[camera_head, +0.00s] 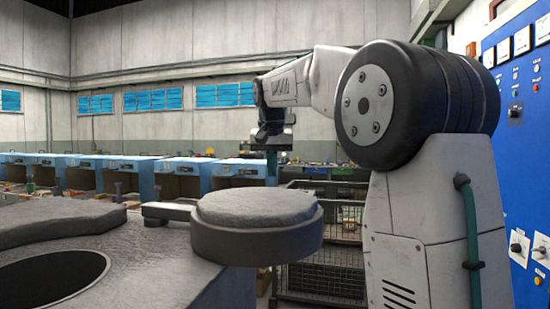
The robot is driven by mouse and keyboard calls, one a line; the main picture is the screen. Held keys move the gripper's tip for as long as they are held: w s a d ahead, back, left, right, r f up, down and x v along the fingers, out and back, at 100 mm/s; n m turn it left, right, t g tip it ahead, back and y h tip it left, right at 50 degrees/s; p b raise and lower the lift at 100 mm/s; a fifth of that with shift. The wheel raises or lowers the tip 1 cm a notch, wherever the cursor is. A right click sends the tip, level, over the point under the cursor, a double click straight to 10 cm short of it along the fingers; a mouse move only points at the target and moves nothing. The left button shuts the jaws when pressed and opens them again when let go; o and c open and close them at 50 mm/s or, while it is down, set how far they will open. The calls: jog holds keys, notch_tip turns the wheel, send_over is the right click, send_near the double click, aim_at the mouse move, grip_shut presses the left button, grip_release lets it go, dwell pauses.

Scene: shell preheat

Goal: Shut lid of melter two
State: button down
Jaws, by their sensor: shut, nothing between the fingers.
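A thick round grey lid (257,238) stands out past the right edge of the grey melter top (150,272). A short pivot arm (170,212) joins it to the melter's back corner. The lid is level and swung aside. The round dark opening (50,280) at the lower left is uncovered; the frame cuts off part of it. No number shows on the melter. My gripper (272,160) points down behind and above the lid, apart from it in the picture. It looks shut and empty, with its tips small and partly hidden.
A grey slab (60,222) lies on the melter top at the left. A wire mesh cage (325,240) stands behind the lid. Blue workbenches (185,168) line the back. A blue control panel (520,160) stands at the right, beyond my arm.

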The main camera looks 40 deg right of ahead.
jog(key=x, duration=0.4)
jog(key=shift+s+a+f, duration=0.2)
jog(key=shift+f, duration=0.05)
jog(key=shift+s+a, duration=0.9)
jog(key=shift+s, duration=0.2)
jog(key=shift+s+a, duration=0.1)
jog(key=shift+s, duration=0.1)
